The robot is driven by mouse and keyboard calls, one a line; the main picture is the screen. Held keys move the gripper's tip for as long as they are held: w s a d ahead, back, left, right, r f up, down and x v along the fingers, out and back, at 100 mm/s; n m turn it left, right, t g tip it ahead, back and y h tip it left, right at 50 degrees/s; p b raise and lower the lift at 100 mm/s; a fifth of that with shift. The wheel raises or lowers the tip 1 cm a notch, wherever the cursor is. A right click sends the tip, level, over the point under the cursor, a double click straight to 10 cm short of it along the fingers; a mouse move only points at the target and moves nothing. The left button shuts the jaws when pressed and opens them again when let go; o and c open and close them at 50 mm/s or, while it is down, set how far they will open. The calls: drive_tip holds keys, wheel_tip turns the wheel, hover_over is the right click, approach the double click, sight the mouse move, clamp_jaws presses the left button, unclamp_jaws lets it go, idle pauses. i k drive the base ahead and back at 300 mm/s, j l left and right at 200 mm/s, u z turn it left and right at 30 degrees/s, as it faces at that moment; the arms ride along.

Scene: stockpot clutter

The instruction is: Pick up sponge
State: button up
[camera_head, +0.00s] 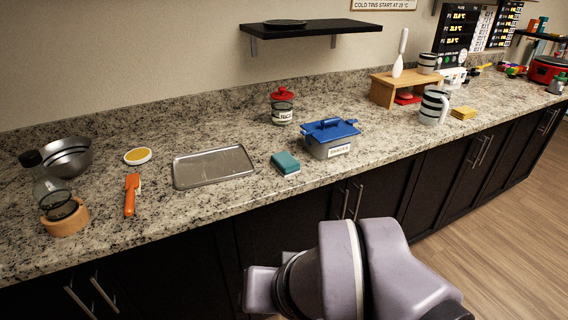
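A teal sponge-like block (285,161) with a pale lower layer lies flat near the front edge of the granite counter (235,205). It sits between a metal tray on its left and a blue-lidded pot on its right, apart from both. A small yellow block (463,113), maybe another sponge or cloths, lies farther right beside a striped mug. Part of my grey arm shows at the bottom centre, in front of the counter. My gripper's fingers cannot be seen.
The tray (213,167) is empty. The pot (331,140) stands close behind the teal block. An orange-handled tool (130,194), glass bottle (50,187) and metal bowl (68,156) are left. A red-lidded jar (282,106) stands behind. A black shelf (310,29) overhangs the back.

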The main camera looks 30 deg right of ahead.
sight(284, 162)
drive_tip(key=i+j+z, duration=0.1)
drive_tip(key=i+z, duration=0.3)
drive_tip(key=i+j+z, duration=0.2)
drive_tip(key=i+z, duration=0.2)
drive_tip(key=i+j+z, duration=0.4)
